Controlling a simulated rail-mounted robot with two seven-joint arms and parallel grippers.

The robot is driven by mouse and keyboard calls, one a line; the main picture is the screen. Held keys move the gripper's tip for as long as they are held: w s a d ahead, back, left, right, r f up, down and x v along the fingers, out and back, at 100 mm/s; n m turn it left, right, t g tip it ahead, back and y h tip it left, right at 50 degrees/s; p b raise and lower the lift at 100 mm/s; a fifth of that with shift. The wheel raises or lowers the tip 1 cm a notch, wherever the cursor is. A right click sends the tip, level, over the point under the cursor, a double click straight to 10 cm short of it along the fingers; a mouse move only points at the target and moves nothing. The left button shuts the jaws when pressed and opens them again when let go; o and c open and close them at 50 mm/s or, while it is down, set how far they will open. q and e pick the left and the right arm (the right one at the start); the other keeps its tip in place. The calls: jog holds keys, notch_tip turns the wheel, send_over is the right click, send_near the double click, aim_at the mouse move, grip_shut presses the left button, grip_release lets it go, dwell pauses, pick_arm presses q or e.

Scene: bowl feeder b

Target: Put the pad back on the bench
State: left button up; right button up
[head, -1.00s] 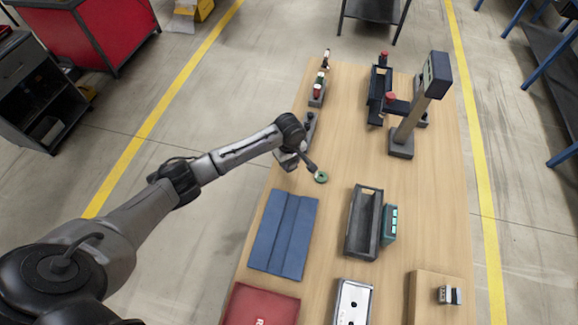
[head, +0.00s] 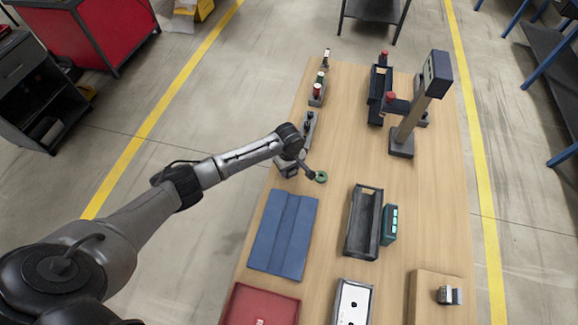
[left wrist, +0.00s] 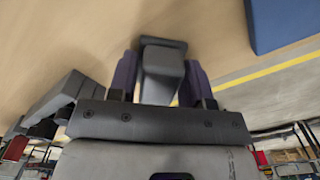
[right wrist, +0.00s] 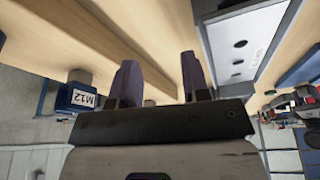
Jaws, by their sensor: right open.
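The pad (head: 321,177) shows in the head view as a small round green piece at the tip of my left gripper (head: 311,169), over the bench's left side. In the left wrist view my left gripper (left wrist: 160,68) is shut on a grey block-like handle (left wrist: 163,72), which I take for the pad's grip; the green part is hidden there. I cannot tell whether the pad touches the bench (head: 345,150). My right gripper (right wrist: 157,75) is open and empty in the right wrist view and is outside the head view.
A blue mat (head: 284,234) lies just in front of the pad, and a dark tray (head: 363,222) stands to its right. Grey fixtures (head: 308,128) line the left edge behind it. A post with a display (head: 416,110) stands at back right. The bench middle is clear.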

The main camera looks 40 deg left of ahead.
pick_arm(q)
jog(key=shift+o, duration=1.3)
